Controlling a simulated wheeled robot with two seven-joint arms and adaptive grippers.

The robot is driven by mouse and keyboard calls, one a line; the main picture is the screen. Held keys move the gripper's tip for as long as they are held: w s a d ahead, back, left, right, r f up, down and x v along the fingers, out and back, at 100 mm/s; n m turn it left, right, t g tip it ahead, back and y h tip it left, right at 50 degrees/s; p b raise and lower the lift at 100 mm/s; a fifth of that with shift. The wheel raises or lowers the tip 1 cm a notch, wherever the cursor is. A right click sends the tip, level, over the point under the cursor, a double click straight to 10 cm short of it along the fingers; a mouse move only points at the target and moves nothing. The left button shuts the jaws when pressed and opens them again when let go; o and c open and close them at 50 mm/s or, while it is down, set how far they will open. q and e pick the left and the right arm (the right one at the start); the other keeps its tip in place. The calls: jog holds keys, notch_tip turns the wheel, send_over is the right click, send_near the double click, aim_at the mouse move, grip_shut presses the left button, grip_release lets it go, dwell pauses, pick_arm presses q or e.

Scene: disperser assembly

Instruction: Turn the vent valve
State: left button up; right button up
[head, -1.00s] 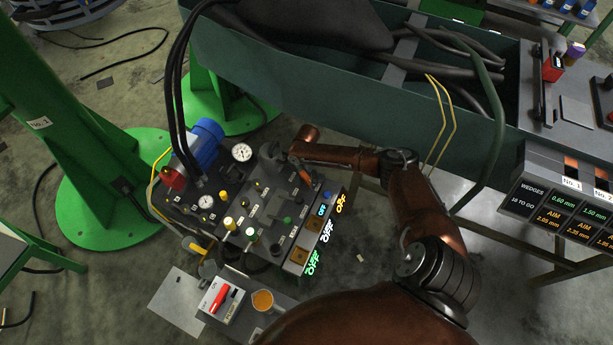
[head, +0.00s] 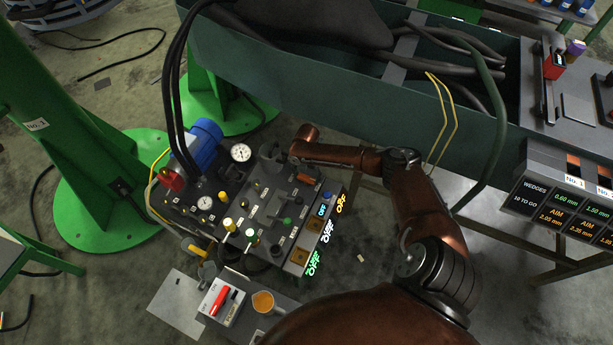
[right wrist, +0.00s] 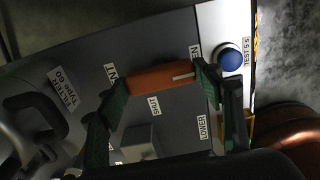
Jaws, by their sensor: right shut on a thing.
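The vent valve's orange handle (right wrist: 160,82) shows in the right wrist view, lying across the dark panel with a white line near its right end. That end points toward a partly hidden label ending in N. A "SHUT" label (right wrist: 154,106) is just below the handle. My right gripper (right wrist: 163,87) has its green fingers at both ends of the handle and is shut on it. My left gripper is not in view.
A blue button (right wrist: 230,59) labelled "TEST 5 s" is close to the right finger. Gauges (head: 241,153), several small knobs and a blue motor (head: 206,140) crowd the panel.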

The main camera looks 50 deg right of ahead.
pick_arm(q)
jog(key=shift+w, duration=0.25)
pick_arm(e)
jog(key=o, duration=1.2)
jog(key=shift+c, duration=0.2)
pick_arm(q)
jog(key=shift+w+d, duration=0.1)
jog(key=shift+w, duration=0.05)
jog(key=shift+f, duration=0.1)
